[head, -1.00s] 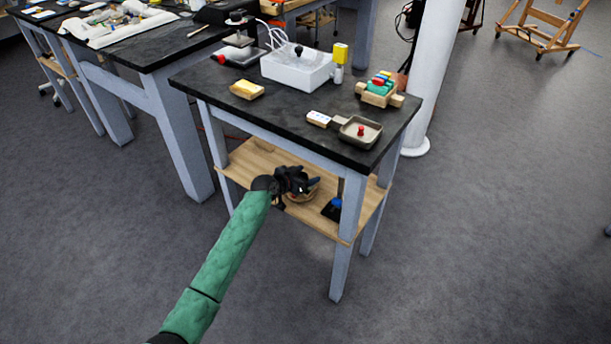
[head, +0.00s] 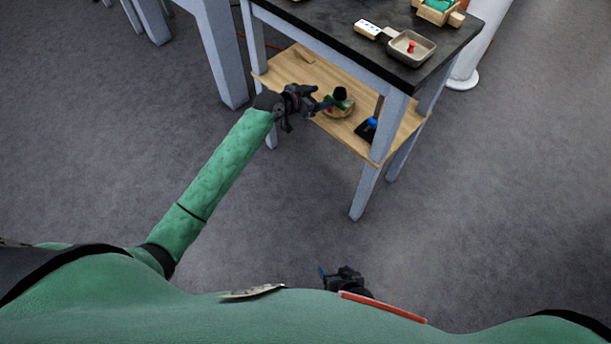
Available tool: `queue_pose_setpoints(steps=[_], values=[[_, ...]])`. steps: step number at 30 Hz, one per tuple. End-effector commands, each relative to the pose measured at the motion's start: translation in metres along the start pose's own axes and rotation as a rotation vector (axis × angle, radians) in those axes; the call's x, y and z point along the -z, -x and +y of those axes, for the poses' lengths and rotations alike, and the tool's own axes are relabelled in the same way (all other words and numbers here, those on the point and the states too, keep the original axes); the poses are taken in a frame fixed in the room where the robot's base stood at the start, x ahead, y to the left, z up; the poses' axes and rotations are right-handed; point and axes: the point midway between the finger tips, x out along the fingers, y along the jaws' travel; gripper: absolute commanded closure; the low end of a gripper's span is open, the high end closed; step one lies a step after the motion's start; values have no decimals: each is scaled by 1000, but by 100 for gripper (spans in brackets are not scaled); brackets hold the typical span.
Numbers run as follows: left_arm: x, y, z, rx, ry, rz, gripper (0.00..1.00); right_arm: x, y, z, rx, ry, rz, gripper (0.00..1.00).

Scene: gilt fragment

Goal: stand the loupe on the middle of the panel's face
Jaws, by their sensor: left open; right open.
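My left gripper (head: 322,99) is open over the lower wooden shelf. My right gripper (head: 338,272) is low at the bottom middle, partly hidden by my body, open and away from the table. I cannot make out the panel in this view.
A dark object with a blue top (head: 369,127) lies on the shelf (head: 290,75) right of the tray. Grey floor is clear in front.

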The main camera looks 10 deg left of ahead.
Motion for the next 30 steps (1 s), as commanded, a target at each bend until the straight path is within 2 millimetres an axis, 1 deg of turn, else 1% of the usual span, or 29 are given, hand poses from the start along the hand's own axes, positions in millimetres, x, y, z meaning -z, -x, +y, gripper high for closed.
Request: queue_pose_setpoints(steps=[2,5,6,8,9,11,12,14,15,17,18,20,21,23,24,27,30], values=[[-18,0,10,4,19,-14,37,3,-1,1,0,1,4,26],[-52,2,28,17,56,-41,37,7,-2,1,-1,3,9,26],[-70,4,37,26,76,-55,37,8,-3,2,-1,3,10,26],[-97,8,53,39,106,-76,37,10,-3,2,-1,4,13,26],[-115,12,63,50,126,-92,37,12,-4,2,-1,5,14,26],[-141,18,79,65,156,-115,37,13,-4,2,-1,5,16,26],[-158,22,90,74,174,-131,37,14,-4,2,-1,6,17,26],[-184,29,106,89,202,-154,37,14,-4,2,-1,6,17,26],[-200,35,118,100,221,-169,37,14,-4,2,-1,6,16,26],[-224,44,135,115,248,-193,37,13,-4,2,-1,5,15,26],[-240,50,147,126,266,-209,37,12,-3,2,-1,5,14,26],[-262,61,164,143,292,-233,37,10,-3,2,-1,4,12,26],[-277,68,177,153,308,-249,37,8,-2,2,-1,4,10,26],[-299,81,195,170,332,-274,37,6,-1,1,0,2,7,26],[-313,89,208,181,350,-291,37,3,-1,1,0,1,4,26],[-346,112,239,209,387,-334,37,-2,1,0,0,0,-2,26],[-372,134,266,235,418,-369,37,-3,1,0,0,-1,-4,26]])
